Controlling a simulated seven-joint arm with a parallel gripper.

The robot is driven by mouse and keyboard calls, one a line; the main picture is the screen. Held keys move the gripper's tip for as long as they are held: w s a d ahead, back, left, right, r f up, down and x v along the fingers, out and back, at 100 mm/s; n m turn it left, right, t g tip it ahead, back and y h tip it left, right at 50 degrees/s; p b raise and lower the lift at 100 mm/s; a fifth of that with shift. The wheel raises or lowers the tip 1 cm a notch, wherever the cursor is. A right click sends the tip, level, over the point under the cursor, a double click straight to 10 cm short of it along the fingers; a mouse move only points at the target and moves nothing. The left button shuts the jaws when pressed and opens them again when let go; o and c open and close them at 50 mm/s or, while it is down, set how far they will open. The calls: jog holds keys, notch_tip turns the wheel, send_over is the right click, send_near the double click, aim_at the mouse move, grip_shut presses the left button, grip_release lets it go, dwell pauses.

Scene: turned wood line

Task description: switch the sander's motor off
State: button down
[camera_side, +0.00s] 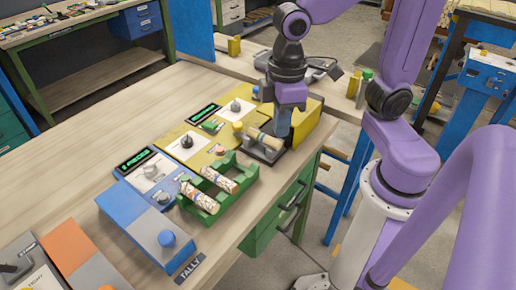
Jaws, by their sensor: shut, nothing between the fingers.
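A yellow machine, which looks like the sander, stands on the wooden bench; its label is too small to read. Its yellow panel (216,147) carries a dark knob (187,141), another knob (235,105) and a lit green display (203,113). My gripper (283,131) points down, shut and empty, close to the right end of the cylinder. I cannot tell whether it touches anything. Which control is the motor switch, and its setting, cannot be told.
A green rack (213,208) holds two patterned cylinders. A blue tally unit (135,214) has a blue button (167,238) and a display reading 1 PIECES. Grey and orange panels (68,243) lie at lower left. Bare bench shows at the left.

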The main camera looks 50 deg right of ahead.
jog(key=c, duration=1.8)
grip_release()
jog(key=s+d, duration=0.1)
jog(key=s, duration=0.1)
jog(key=s+d+f+n, duration=0.1)
jog(key=s+d, duration=0.1)
jog(key=s, duration=0.1)
jog(key=s+d+f+n, duration=0.1)
jog(key=s, duration=0.2)
jog(key=shift+d, duration=0.15)
jog(key=o, duration=0.5)
jog(key=shift+s+f, duration=0.1)
jog(key=shift+s, duration=0.05)
jog(key=shift+c, duration=0.2)
jog(key=o, duration=0.5)
jog(key=shift+w+a, duration=0.2)
jog(key=shift+w, duration=0.15)
jog(key=w+a+r+m, duration=0.2)
jog(key=w+a, duration=0.2)
jog(key=w, duration=0.4)
jog(key=m, duration=1)
send_over(207, 124)
notch_tip(207, 124, down, 2)
notch_tip(207, 124, down, 17)
jog(key=shift+d+r, duration=0.1)
jog(key=shift+r, duration=0.1)
